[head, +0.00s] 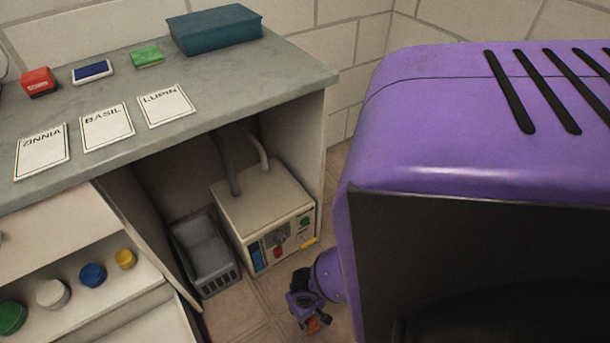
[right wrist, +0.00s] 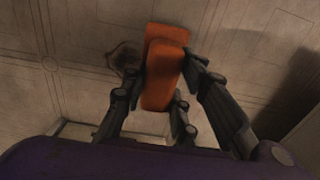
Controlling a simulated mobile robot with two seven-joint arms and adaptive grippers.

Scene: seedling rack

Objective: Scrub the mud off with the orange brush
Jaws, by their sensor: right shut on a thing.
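The orange brush (right wrist: 164,72) is held between the fingers of my right gripper (right wrist: 160,88) in the right wrist view. A dark brown patch (right wrist: 124,58), which looks like mud, is on the pale tiled surface just left of the brush. I cannot tell whether the brush touches it. In the head view my right gripper (head: 308,312) is low in the middle, right of the cabinet, with a small bit of the orange brush (head: 314,325) showing. The mud does not show there. My left gripper is not in view.
A bench (head: 215,110) carries ZINNIA, BASIL and LUPIN cards, small coloured blocks and a teal box (head: 215,30). Below it stand a grey basket (head: 205,250) and a cream machine (head: 262,205) with hoses. Several coloured lids sit on a shelf (head: 70,260). Tiled floor lies beside the machine.

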